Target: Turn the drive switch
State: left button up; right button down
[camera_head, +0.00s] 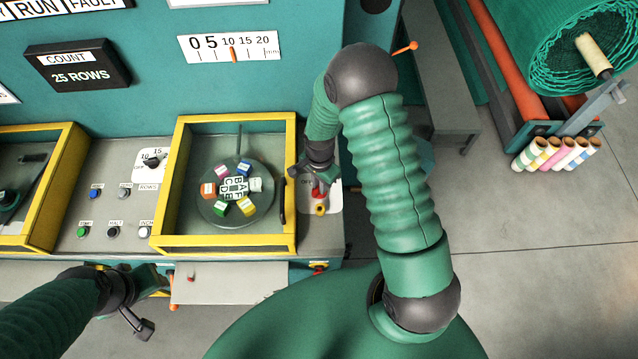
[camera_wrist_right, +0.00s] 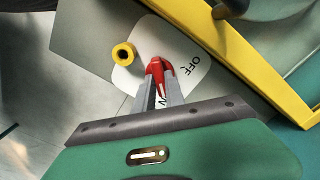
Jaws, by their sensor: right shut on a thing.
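The drive switch is a red handle (camera_wrist_right: 158,68) on a white plate (camera_wrist_right: 184,52) marked OFF, seen best in the right wrist view. My right gripper (camera_wrist_right: 160,84) is shut on the red handle, its two grey fingers on either side of it. In the head view the right gripper (camera_head: 319,183) is over the same plate (camera_head: 332,202), right of the yellow-framed window, and my arm hides part of the switch. My left gripper (camera_head: 150,285) is low on the left, in front of the panel edge; its jaws are not clear.
A yellow ring-shaped part (camera_wrist_right: 123,54) sits beside the red handle. The yellow frame (camera_head: 292,150) with a dark handle (camera_head: 283,200) stands close left of the switch. Buttons and a ROWS knob (camera_head: 152,160) are further left. Open floor (camera_head: 500,280) lies to the right.

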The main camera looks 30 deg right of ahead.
jog(key=shift+w, duration=0.1)
jog(key=shift+d+n, duration=0.1)
jog(key=shift+n, duration=0.7)
jog(key=n+b, duration=0.1)
jog(key=n, duration=0.2)
jog(key=n+b, duration=0.1)
jog(key=n, duration=0.5)
jog(key=shift+n, duration=0.3)
jog(key=n, duration=0.6)
jog(key=shift+n, duration=0.4)
jog(key=c, duration=1.4)
grip_release()
